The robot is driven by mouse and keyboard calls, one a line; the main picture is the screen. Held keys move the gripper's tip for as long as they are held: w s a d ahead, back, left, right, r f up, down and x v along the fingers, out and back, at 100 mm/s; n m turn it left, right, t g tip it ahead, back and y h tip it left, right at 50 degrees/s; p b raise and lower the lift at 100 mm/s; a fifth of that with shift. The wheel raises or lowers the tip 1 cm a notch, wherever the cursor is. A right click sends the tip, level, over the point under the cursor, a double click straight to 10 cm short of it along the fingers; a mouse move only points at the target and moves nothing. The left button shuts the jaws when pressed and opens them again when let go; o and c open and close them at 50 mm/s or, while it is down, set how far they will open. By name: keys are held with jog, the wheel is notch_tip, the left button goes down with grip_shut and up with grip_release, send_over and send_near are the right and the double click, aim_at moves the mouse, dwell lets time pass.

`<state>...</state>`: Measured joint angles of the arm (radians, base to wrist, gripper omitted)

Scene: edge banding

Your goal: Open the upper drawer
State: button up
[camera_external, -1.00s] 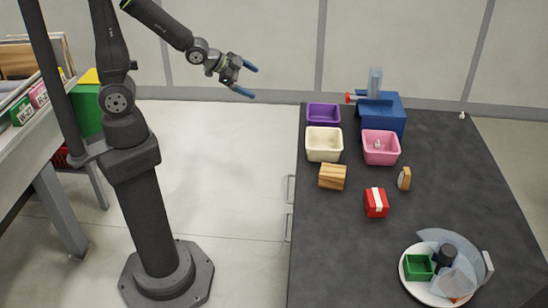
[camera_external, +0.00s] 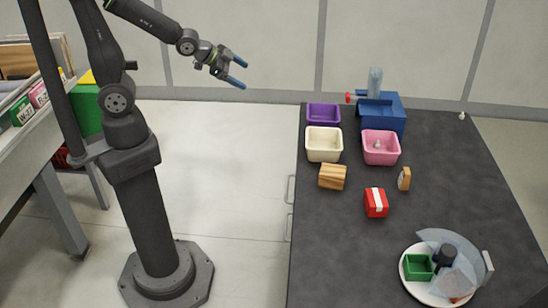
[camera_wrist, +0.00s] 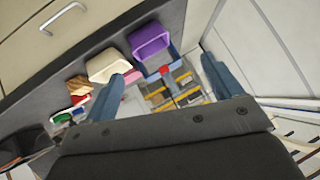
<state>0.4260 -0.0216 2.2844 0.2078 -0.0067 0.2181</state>
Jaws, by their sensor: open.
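Two drawer handles show on the left side of the dark-topped cabinet: an upper handle (camera_external: 291,189) and a lower handle (camera_external: 289,227). The drawer fronts are seen nearly edge-on, and both look closed. In the wrist view, a pale drawer front (camera_wrist: 25,50) with a metal handle (camera_wrist: 62,18) shows at the top left. My gripper (camera_external: 239,72) is open and empty, high in the air to the left of the cabinet's far end and well apart from the handles. Its two blue fingers are spread in the wrist view (camera_wrist: 165,88).
The cabinet top (camera_external: 400,235) holds a purple bin (camera_external: 323,113), a cream bin (camera_external: 324,145), a pink bin (camera_external: 381,148), a blue machine (camera_external: 385,112), a wooden block (camera_external: 332,177), a red box (camera_external: 376,203) and a white plate (camera_external: 408,285). The floor left of the cabinet is clear.

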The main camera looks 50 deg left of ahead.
jog(key=shift+w+d+f, duration=0.1)
jog(key=shift+w+f, duration=0.05)
jog(key=shift+w, duration=0.2)
jog(key=c, duration=0.3)
jog(key=w+m, duration=0.1)
jog(key=w+f, duration=0.1)
jog(key=w+d+m, duration=0.1)
jog(key=shift+w+f+m, duration=0.1)
jog(key=shift+f+m, duration=0.15)
jog(key=shift+m, duration=0.05)
jog(key=c, duration=0.7)
jog(key=w+d+f+m+h, duration=0.2)
jog(key=w+f+m, duration=0.2)
jog(key=w+m, duration=0.1)
jog(key=shift+c, duration=0.2)
jog(key=m+g+h, duration=0.9)
jog(key=m+h, duration=0.1)
jog(key=m, duration=0.7)
send_near(288, 189)
jog(key=d, duration=0.3)
jog(key=d+f, duration=0.1)
jog(key=d, duration=0.2)
jog(key=d+f, duration=0.1)
jog(key=d, duration=0.2)
jog(key=shift+w+d, duration=0.1)
jog(key=shift+d, duration=0.25)
jog(key=shift+c, duration=0.4)
grip_shut()
